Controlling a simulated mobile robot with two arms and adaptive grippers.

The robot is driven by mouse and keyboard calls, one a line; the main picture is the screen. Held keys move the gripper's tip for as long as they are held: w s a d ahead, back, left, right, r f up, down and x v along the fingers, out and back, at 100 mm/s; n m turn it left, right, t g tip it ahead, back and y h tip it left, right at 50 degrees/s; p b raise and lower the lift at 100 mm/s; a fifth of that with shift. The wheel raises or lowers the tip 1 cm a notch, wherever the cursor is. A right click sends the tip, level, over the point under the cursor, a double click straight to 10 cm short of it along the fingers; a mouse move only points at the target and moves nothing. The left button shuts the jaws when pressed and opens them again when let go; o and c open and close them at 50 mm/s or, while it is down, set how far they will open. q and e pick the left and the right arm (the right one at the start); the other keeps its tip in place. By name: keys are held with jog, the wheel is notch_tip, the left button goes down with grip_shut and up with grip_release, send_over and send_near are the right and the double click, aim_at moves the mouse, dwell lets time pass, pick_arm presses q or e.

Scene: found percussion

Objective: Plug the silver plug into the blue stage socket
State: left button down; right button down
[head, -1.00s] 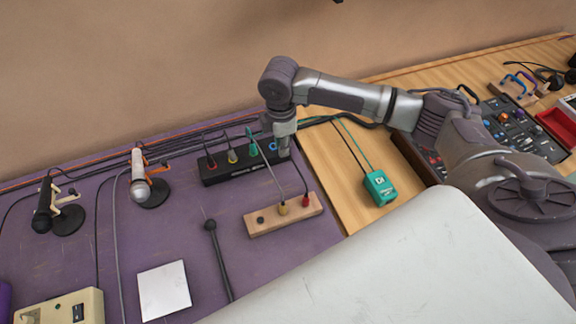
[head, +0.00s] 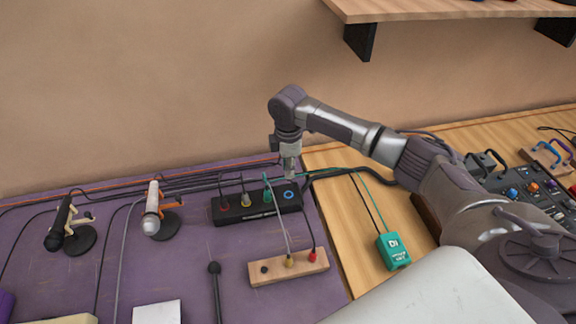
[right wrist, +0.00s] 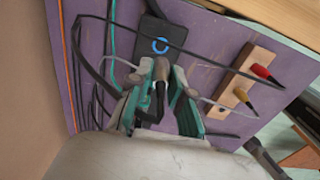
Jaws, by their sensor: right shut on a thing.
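The blue stage socket shows as a blue ring (head: 289,194) at the right end of the black stage box (head: 262,209), with nothing in it. It also shows in the right wrist view (right wrist: 160,46). My right gripper (head: 290,174) is just above and behind the socket in the head view. In the right wrist view it is shut on the silver plug (right wrist: 161,70), which has a black sleeve and cable. The plug is apart from the ring in that picture; its tip is hard to make out. My left gripper is in neither view.
Red, yellow and green plugs sit in the stage box's other sockets. A wooden block (head: 288,267) with yellow and red plugs stands in front. A teal box (head: 392,251) lies to the right, two microphones to the left. Cables run along the wall; a shelf (head: 440,10) hangs above.

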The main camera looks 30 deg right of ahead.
aim_at(288, 180)
jog(key=shift+a+f+b, duration=0.1)
jog(key=shift+f+b, duration=1.15)
jog(key=shift+f, duration=1.6)
jog(key=shift+p, duration=0.4)
jog(key=shift+p, duration=0.95)
jog(key=shift+f+b, duration=0.75)
jog(key=shift+f, duration=0.4)
